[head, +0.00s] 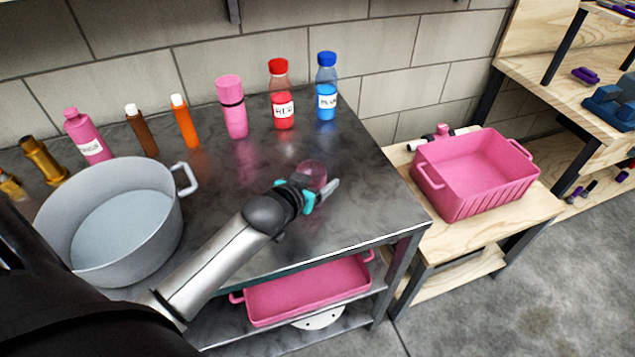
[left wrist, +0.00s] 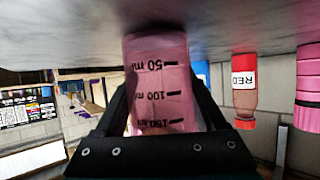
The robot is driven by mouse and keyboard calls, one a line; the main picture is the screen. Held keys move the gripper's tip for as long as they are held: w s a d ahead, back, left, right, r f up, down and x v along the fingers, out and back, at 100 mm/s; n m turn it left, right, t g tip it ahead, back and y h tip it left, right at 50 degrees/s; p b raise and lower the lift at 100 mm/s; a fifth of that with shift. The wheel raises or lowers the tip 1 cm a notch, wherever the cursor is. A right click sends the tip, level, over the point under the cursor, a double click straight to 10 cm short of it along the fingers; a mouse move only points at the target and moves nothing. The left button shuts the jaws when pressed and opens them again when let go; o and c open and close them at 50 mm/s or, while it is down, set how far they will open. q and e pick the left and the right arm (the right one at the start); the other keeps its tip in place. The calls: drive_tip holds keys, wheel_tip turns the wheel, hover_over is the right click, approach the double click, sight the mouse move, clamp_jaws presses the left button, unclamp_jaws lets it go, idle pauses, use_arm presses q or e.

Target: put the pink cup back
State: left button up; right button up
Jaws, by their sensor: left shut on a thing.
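The pink cup (head: 313,173) is a see-through measuring cup standing at the right part of the dark metal table (head: 350,215). In the left wrist view the cup (left wrist: 158,85) fills the middle, with 50, 100 and 150 ml marks, and the picture is upside down. My left gripper (head: 314,187) is shut on the cup, one finger on each side. The cup's base looks at or very close to the tabletop; I cannot tell whether it touches. My right gripper is not in view.
A large grey pot (head: 112,215) stands at the left. Red (head: 281,100) and blue (head: 326,92) bottles, a pink flask (head: 232,108) and several other bottles line the wall. A pink bin (head: 470,175) sits on the wooden bench at right; another pink tray (head: 308,290) is on the lower shelf.

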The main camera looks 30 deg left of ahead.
use_arm(q)
drive_tip(key=shift+r, duration=0.1)
drive_tip(key=shift+f, duration=0.2)
drive_tip(key=o, duration=1.5)
drive_tip(key=shift+r, duration=0.1)
drive_tip(key=shift+r, duration=0.15)
drive_tip(key=p+v, duration=0.3)
drive_tip(key=v, duration=0.9)
